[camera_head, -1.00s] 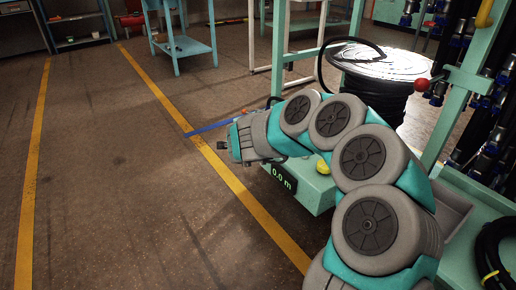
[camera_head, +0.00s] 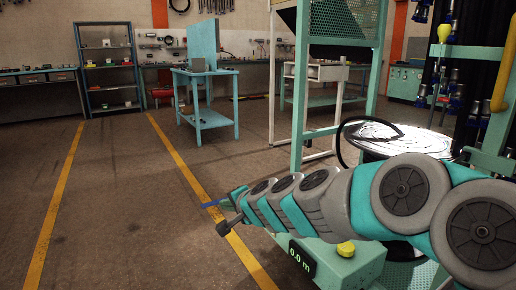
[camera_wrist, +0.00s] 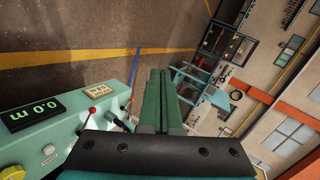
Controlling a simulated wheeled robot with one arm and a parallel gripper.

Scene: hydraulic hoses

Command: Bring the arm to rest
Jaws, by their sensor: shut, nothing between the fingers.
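My arm stretches from the lower right of the head view toward the left, over a green machine (camera_head: 345,262) with a 0.0 m display. My gripper (camera_head: 224,212) is at the arm's far left end, above the floor near the yellow line. In the wrist view my gripper (camera_wrist: 160,82) points away from the camera, its two green fingers together with nothing between them. The machine's display (camera_wrist: 32,112) and a red-knobbed lever (camera_wrist: 91,111) are to its left in that view.
A hose reel (camera_head: 395,137) and green frame posts (camera_head: 302,90) stand behind my arm. Hoses hang at the right. A blue table (camera_head: 205,118) and a grey shelf (camera_head: 107,70) are farther back. The floor at the left (camera_head: 110,220) is clear between yellow lines.

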